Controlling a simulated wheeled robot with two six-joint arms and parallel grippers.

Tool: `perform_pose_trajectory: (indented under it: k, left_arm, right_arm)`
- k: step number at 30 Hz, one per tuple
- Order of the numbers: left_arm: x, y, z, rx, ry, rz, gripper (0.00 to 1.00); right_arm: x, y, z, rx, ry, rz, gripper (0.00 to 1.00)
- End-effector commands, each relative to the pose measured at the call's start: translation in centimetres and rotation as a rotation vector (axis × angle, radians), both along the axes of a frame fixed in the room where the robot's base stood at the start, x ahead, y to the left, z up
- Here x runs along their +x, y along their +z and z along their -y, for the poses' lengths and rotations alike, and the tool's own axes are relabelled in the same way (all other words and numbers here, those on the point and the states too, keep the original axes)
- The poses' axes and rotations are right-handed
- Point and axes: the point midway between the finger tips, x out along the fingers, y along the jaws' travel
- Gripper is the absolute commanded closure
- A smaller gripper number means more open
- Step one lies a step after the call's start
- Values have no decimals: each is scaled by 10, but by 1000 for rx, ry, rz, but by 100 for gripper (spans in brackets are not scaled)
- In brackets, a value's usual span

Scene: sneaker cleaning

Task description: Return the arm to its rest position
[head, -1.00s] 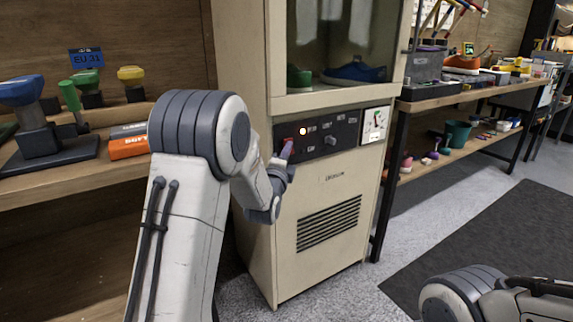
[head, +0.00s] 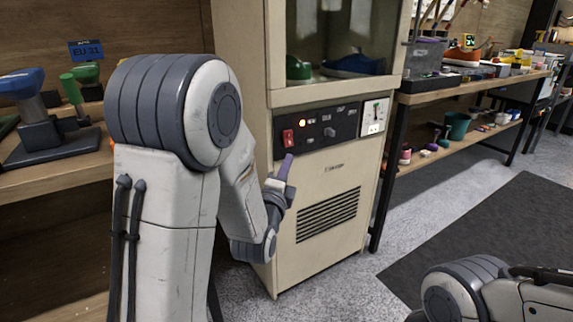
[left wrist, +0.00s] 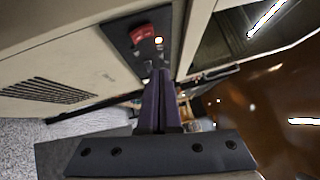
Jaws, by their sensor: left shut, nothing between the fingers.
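My left gripper (head: 285,169) shows in the head view in front of the beige cabinet (head: 335,175), a little below its control panel. It is shut with nothing between its purple fingers. In the left wrist view the closed fingers (left wrist: 160,100) point toward the panel's red switch (left wrist: 141,33). My right gripper is not in view; only part of the right arm shows at the lower right.
The cabinet's glass window (head: 335,40) shows a green shoe (head: 298,68) and a blue shoe (head: 355,65) inside. A wooden shelf (head: 50,180) with shoe stands is at the left. A shelf rack (head: 470,88) holds goods at the right. Open floor with a dark mat (head: 500,225) lies at the right.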

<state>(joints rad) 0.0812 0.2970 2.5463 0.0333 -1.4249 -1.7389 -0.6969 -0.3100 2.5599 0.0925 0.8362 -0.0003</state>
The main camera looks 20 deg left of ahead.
Motion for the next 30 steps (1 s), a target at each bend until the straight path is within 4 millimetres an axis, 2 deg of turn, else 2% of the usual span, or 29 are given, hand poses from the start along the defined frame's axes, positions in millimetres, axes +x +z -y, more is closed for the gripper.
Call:
perform_pose_trajectory:
  k: [7,10,14,17,20,23,27,30]
  left_arm:
    - [1,0,1,-1,-2,-1,100]
    - [1,-3,7,-30,-18,-23,100]
    - [2,-19,37,-172,-89,-137,100]
    - [-5,-40,74,-352,-150,-296,100]
    - [-25,-63,113,-537,-181,-486,100]
    - [-56,-85,147,-703,-168,-684,100]
    - [-115,-110,183,-897,-73,-959,100]
    - [-164,-122,198,-989,44,-1139,100]
  right_arm:
    - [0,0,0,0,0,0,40]
    - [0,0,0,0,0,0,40]
    - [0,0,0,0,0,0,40]
    - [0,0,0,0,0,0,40]
    - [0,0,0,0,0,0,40]
    - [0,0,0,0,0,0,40]
    - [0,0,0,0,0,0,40]
    - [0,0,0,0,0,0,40]
